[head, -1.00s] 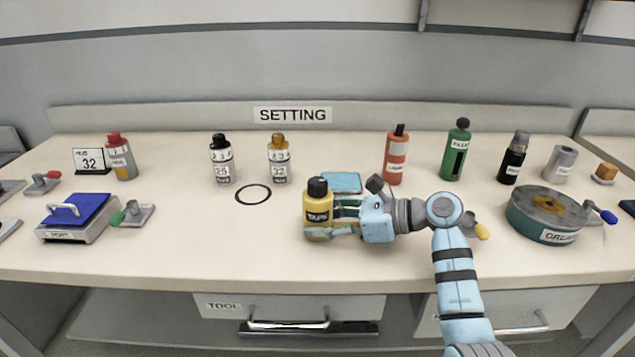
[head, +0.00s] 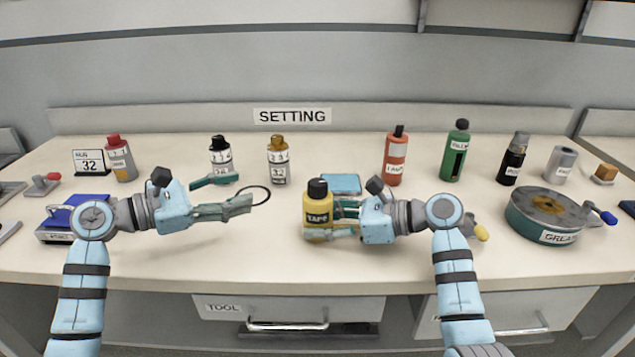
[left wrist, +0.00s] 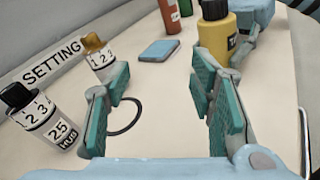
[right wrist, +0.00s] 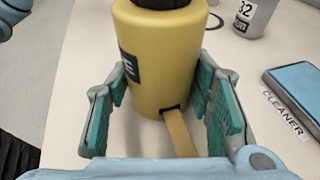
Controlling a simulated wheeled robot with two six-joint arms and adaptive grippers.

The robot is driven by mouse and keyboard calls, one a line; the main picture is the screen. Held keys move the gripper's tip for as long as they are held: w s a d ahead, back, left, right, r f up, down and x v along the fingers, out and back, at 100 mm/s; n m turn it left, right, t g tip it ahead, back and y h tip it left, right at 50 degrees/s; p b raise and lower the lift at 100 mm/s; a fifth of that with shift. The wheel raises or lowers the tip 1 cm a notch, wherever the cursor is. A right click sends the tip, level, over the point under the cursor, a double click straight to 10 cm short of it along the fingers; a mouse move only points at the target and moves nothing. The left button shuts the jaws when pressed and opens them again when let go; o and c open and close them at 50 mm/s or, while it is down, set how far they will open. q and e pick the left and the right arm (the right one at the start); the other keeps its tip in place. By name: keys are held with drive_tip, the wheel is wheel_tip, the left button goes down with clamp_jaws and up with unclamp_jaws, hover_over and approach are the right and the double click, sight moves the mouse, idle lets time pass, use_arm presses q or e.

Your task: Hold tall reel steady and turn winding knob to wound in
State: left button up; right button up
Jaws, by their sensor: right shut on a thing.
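The tall reel is a yellow bottle-shaped body (head: 316,213) labelled TAPE, standing upright near the bench's front edge. Its black winding knob (head: 317,188) sits on top. My right gripper (head: 332,219) is shut around the reel's body from the right. In the right wrist view the yellow reel (right wrist: 162,60) stands between the fingers, with a yellow tape strip (right wrist: 181,133) coming out of a slot low on its side. My left gripper (head: 243,191) is open and empty, left of the reel, above the bench. In the left wrist view the reel (left wrist: 215,40) is beyond its right finger; the knob is partly cut off.
A black ring (left wrist: 125,117) lies on the bench below my left gripper. Two numbered dial bottles (head: 220,158) (head: 278,160) stand behind it. A blue pad (head: 341,183) lies behind the reel. An orange bottle (head: 395,160) and a green one (head: 456,153) stand further right, with a round GREASE tin (head: 545,218).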

sight(316, 182)
use_arm(q)
drive_tip(key=s+d+r+g+h, duration=0.2)
drive_tip(key=s+d+g+h, duration=0.15)
drive_tip(key=d, duration=0.25)
drive_tip(key=shift+y, duration=0.25)
drive_tip(key=x, duration=1)
drive_tip(key=shift+d+r, duration=0.15)
drive_tip(key=shift+d, duration=0.1)
clamp_jaws()
drive_tip(key=shift+m+g+h, duration=0.5)
drive_tip(key=shift+m+g, duration=0.8)
drive_tip(key=shift+g, duration=0.85)
unclamp_jaws()
drive_tip(key=shift+a, duration=0.15)
